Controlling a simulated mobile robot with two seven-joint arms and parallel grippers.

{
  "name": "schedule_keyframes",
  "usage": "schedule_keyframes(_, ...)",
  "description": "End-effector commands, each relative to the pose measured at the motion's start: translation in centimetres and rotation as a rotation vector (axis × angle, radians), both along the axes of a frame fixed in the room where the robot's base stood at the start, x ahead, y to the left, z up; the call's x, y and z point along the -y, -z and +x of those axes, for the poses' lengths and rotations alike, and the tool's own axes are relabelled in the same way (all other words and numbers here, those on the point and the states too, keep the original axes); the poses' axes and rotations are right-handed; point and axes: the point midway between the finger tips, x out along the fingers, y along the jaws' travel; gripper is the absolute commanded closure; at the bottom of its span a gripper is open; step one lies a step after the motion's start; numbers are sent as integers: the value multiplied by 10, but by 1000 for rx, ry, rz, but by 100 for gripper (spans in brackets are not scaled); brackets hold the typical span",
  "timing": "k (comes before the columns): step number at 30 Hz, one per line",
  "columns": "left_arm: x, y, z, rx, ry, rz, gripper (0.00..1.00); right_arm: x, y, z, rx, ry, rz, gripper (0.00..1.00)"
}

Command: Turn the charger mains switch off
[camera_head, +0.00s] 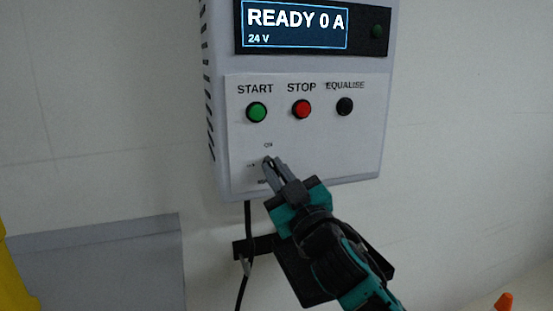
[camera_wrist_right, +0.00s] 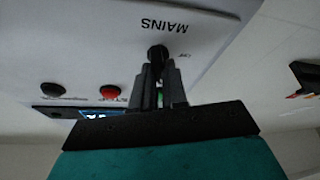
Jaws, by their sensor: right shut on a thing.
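The charger (camera_head: 300,150) is a white wall box with a lit display reading "READY 0 A, 24 V". The black mains switch (camera_wrist_right: 157,52) sits on its lower left panel, below the start button. My right gripper (camera_head: 269,163) is at the switch with its fingers shut on it. In the right wrist view the fingertips (camera_wrist_right: 158,68) are around the knob, by the "MAINS" and "OFF" labels. The fingers hide most of the switch, so its exact angle cannot be told. My left gripper is out of view.
Green start (camera_head: 256,112), red stop (camera_head: 301,109) and black equalise (camera_head: 345,106) buttons sit above the switch. A black cable (camera_head: 247,225) hangs below the box beside a dark wall bracket (camera_head: 240,248). The wall around is clear.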

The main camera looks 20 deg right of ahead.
Motion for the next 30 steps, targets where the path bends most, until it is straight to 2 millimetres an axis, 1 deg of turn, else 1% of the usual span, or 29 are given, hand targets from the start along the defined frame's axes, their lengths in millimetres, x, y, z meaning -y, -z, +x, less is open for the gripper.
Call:
schedule_keyframes(1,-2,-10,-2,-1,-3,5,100,1,-6,0,-2,1,-51,100)
schedule_keyframes(6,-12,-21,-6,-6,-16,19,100,1,-6,0,3,1,-212,100)
schedule_keyframes(15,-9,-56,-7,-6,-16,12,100,2,-5,0,14,0,-499,100)
schedule_keyframes(18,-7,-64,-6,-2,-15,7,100,2,-5,0,19,1,-595,100)
schedule_keyframes(30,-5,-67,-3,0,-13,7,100,3,-3,0,34,2,-952,100)
